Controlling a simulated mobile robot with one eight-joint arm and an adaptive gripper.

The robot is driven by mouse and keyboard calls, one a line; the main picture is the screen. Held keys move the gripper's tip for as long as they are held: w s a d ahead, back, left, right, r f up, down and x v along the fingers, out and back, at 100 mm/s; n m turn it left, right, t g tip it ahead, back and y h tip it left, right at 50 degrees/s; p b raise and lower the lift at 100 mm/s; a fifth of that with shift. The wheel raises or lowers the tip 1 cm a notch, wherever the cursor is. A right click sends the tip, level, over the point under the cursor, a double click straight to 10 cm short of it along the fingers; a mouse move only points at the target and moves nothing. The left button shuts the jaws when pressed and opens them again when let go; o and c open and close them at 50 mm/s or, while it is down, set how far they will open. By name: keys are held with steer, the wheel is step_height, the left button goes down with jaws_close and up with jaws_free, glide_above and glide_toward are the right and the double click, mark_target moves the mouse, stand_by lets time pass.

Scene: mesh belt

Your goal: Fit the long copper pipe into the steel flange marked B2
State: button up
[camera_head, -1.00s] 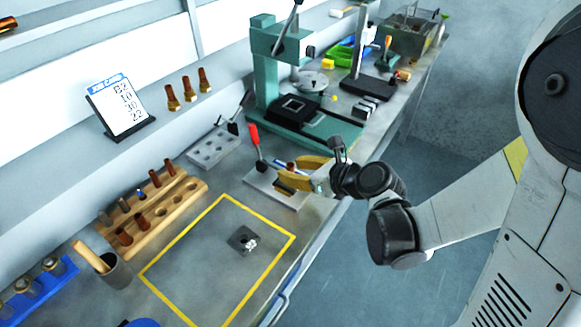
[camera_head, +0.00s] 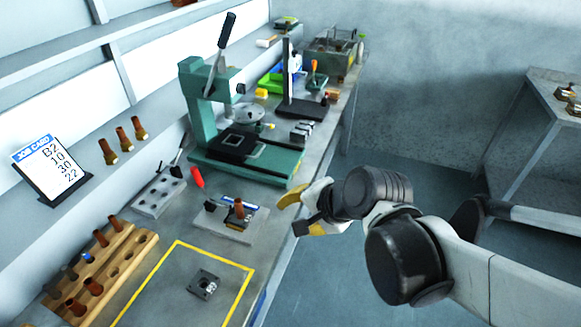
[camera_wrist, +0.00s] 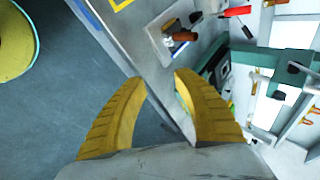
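A copper pipe (camera_head: 239,210) stands at the clamp fixture (camera_head: 226,227), a pale plate with a red-handled lever; in the wrist view the pipe (camera_wrist: 186,37) shows near a blue strip. A dark square steel flange (camera_head: 204,284) lies inside the yellow outline; I cannot read a mark on it. More copper pipes (camera_head: 101,238) stand in the wooden rack (camera_head: 134,253); I cannot tell which is the long one. My gripper (camera_head: 296,213) is right of the fixture, beyond the bench edge. The wrist view shows its yellow fingers (camera_wrist: 160,79) apart and empty.
Several brass-ended copper pieces (camera_head: 122,139) stand on the shelf. A green press (camera_head: 240,150) rises behind the fixture. A grey hole block (camera_head: 159,192) sits left of it. Another table (camera_head: 545,110) stands at the right.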

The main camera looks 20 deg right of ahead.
steer(key=s+d+r+n+h, duration=0.3)
steer(key=s+d+n, duration=0.1)
steer(key=n, duration=0.7)
steer(key=shift+s+d+r+n, duration=0.3)
steer(key=shift+s+d+r, duration=0.1)
steer(key=shift+s, duration=0.15)
